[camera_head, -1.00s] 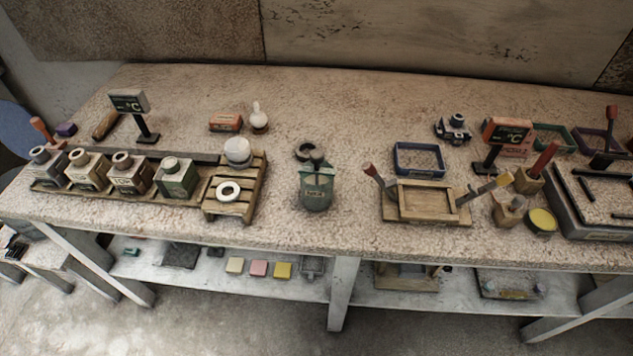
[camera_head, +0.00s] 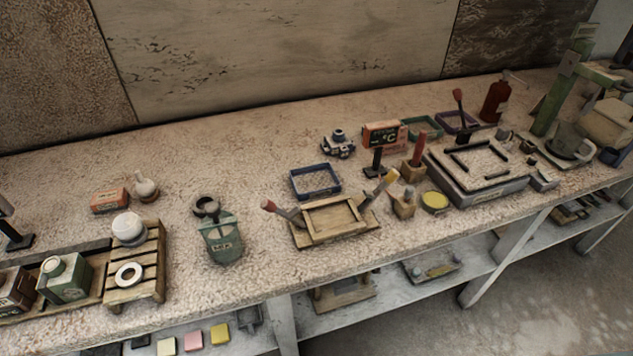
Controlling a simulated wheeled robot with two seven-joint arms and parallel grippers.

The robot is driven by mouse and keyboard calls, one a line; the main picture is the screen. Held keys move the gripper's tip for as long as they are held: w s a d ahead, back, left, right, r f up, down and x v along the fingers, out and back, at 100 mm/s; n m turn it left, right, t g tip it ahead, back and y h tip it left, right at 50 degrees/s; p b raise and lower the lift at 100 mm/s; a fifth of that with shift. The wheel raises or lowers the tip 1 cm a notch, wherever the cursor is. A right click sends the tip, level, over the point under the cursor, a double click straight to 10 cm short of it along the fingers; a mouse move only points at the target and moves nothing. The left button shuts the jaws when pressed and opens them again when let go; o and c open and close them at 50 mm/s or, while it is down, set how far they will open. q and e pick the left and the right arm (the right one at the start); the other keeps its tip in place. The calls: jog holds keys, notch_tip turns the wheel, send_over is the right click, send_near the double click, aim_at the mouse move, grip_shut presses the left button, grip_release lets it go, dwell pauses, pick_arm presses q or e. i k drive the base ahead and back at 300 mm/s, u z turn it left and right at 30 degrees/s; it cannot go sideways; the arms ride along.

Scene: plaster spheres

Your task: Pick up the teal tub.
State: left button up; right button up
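A teal tub (camera_head: 220,244) stands upright on the speckled bench top, left of the middle. Neither of my grippers shows in the head view.
A slatted wooden rack (camera_head: 150,262) with a white ball and a white ring stands left of the tub. A wooden frame (camera_head: 334,220) with tools and a blue tray (camera_head: 315,181) are to its right. Bare bench lies between tub and frame. A lower shelf (camera_head: 390,292) runs beneath.

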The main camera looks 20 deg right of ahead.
aim_at(227, 249)
jog(key=k, duration=0.55)
jog(key=z, duration=0.55)
jog(key=i, duration=0.95)
jog(key=u, duration=0.6)
